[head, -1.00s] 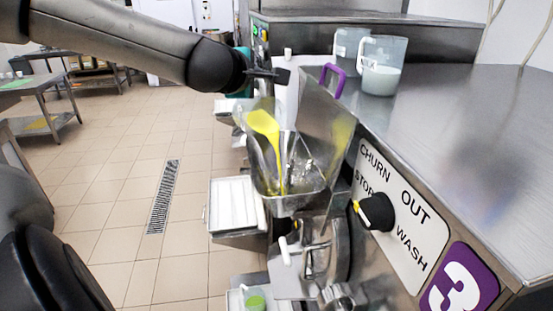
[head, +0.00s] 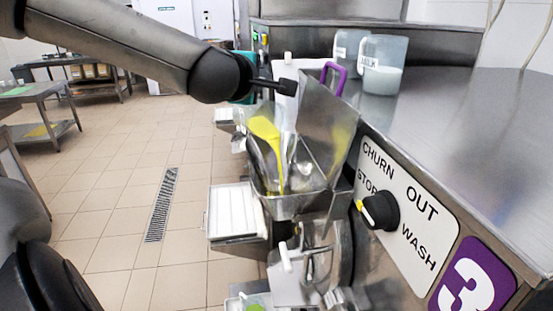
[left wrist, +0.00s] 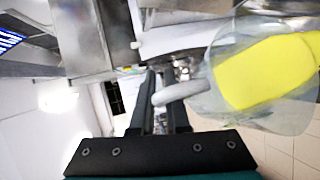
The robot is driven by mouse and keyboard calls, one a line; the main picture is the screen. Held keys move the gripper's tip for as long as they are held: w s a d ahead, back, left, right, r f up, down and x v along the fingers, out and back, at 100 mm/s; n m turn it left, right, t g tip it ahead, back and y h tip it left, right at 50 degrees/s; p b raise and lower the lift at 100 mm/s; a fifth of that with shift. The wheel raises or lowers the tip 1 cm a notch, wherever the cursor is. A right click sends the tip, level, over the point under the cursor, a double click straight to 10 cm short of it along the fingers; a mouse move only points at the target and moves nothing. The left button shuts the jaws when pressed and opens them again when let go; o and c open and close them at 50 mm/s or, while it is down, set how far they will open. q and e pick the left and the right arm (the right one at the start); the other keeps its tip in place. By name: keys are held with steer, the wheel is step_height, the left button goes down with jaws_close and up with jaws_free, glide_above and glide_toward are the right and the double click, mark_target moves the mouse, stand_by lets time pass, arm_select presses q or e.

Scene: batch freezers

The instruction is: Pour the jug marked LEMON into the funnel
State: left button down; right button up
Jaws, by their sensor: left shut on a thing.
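A clear jug with yellow liquid (head: 264,130) is tilted over the metal funnel (head: 290,207), on the front of the freezer. A yellow stream runs down from the jug into the funnel. My left gripper (head: 285,87) is above the jug. In the left wrist view its fingers (left wrist: 160,108) are shut on the pale handle of the jug (left wrist: 215,110), and yellow liquid shows inside. No label on this jug is readable. The inside bottom of the funnel is partly hidden. My right gripper is not in view.
A jug marked MILK (head: 383,80) and another clear jug (head: 347,48) stand on the steel freezer top (head: 460,130). The funnel's raised metal lid (head: 328,120) with a purple handle (head: 334,78) stands close right of the held jug. A knob (head: 380,211) is on the front panel.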

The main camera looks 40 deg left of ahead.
arm_select(q)
steer(key=shift+s+d+r+m+t+y+b, duration=0.2)
steer(key=shift+d+r+m+t+y+b, duration=0.3)
steer(key=shift+b, duration=0.4)
steer(key=shift+s+d+r+m+t+y+b, duration=0.2)
steer(key=shift+d+r+m+t+b, duration=0.15)
steer(key=shift+d+b, duration=0.45)
stand_by(0.3)
